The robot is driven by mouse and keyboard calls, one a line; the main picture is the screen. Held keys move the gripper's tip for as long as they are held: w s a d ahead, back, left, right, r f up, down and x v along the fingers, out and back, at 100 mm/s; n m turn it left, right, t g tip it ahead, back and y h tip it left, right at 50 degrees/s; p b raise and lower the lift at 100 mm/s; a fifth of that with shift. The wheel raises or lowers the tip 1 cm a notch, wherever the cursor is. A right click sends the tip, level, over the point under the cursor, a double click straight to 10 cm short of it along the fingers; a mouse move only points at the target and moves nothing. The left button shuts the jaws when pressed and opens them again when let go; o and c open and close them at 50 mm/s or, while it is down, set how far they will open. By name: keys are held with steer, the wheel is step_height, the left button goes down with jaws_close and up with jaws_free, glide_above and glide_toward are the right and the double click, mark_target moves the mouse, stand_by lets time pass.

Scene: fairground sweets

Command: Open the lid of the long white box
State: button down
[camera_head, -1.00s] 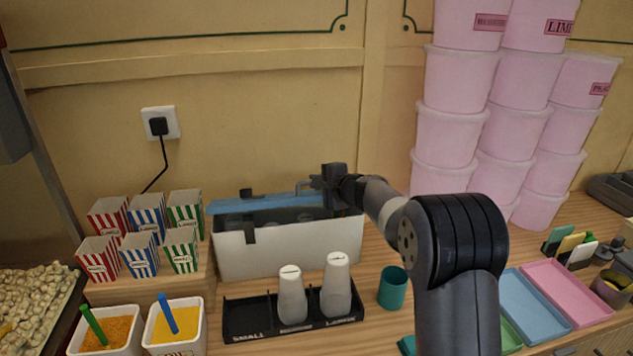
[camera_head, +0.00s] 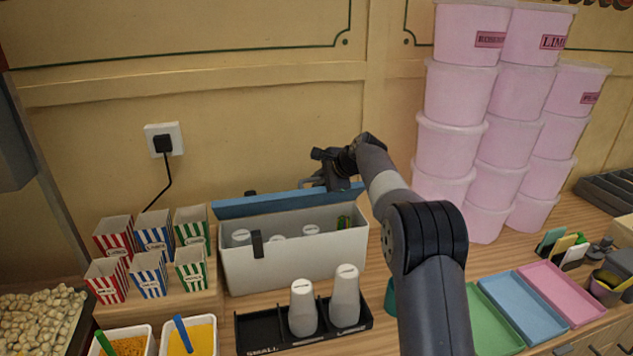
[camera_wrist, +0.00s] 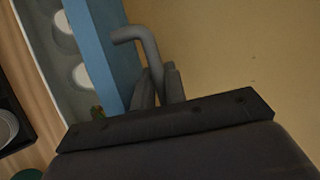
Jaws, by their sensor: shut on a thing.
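The long white box (camera_head: 300,262) stands on the counter against the back wall, with a dark latch on its front. Its blue lid (camera_head: 262,204) is raised along the back edge, so the inside shows. White-topped bottles stand inside, and something green is at the right end. In the wrist view the blue lid (camera_wrist: 92,45) runs down the left of the middle. My gripper (camera_head: 328,168) is at the right part of the lid. It is shut on a grey bent handle (camera_wrist: 145,50), which shows in the wrist view between the fingers (camera_wrist: 158,88).
A black rack (camera_head: 262,330) with two white bottles stands in front of the box. Striped popcorn cartons (camera_head: 150,262) are at its left. Stacked pink tubs (camera_head: 455,95) stand to the right of my arm. Coloured trays (camera_head: 530,305) lie at front right.

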steer(key=shift+w+a+r+g, duration=0.1)
steer(key=shift+w+r+g, duration=0.05)
steer(key=shift+w+g, duration=0.2)
stand_by(0.4)
steer(key=c, duration=1.7)
jaws_free()
steer(key=shift+c, duration=0.2)
steer(key=b+v, duration=0.2)
steer(key=v, duration=0.9)
steer(key=shift+a+b, duration=0.2)
steer(key=shift+b, duration=0.1)
steer(key=p+x, duration=0.3)
steer(key=x, duration=0.7)
steer(key=shift+w+a+f, duration=0.1)
steer(key=shift+w+f, duration=0.15)
steer(key=shift+f, duration=0.1)
